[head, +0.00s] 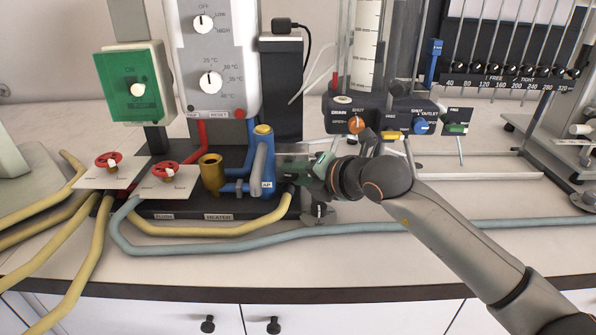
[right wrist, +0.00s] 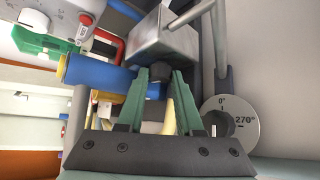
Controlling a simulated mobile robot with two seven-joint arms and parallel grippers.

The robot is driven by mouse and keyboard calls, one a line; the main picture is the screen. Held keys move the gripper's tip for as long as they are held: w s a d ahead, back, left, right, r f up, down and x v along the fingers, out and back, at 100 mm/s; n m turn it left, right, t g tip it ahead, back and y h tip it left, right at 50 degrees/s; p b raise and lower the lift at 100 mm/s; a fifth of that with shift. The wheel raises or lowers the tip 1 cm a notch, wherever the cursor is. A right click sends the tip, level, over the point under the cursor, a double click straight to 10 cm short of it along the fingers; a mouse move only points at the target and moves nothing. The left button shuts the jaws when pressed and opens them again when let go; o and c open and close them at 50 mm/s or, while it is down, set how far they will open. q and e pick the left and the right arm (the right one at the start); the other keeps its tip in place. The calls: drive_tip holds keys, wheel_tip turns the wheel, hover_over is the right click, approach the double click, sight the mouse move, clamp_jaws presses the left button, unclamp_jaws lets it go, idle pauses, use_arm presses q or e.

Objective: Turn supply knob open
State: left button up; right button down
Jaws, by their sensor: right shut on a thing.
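My right gripper (head: 300,170) reaches in from the right, at the right side of the blue valve body (head: 263,165). In the right wrist view its two green fingers (right wrist: 160,76) are close together around a small dark knob (right wrist: 156,89) below a grey metal block (right wrist: 162,42). The fingers hide part of the knob, and its label and turn angle cannot be read. A round dial plate marked 0° and 270° (right wrist: 230,122) is to the right of the fingers. My left gripper is not in view.
Two red handwheels (head: 108,162) (head: 167,172) sit on white plates at the left. An orange knob (head: 356,123) and a blue knob (head: 422,124) are on the dark panel behind my arm. Hoses (head: 160,249) cross the bench front.

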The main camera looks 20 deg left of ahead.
use_arm(q)
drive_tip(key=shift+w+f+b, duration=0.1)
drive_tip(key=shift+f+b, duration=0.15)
drive_tip(key=shift+b, duration=0.1)
use_arm(e)
drive_tip(key=shift+a+r+n+h, duration=0.15)
drive_tip(key=shift+n+h, duration=0.35)
drive_tip(key=shift+h, duration=0.4)
drive_tip(key=shift+a+r+n+h, duration=0.1)
drive_tip(key=shift+n+h, duration=0.4)
drive_tip(key=shift+h, duration=0.4)
drive_tip(key=c, duration=0.6)
unclamp_jaws()
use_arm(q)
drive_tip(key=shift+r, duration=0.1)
use_arm(e)
drive_tip(key=shift+o, duration=0.2)
drive_tip(key=shift+s+d+r, duration=0.1)
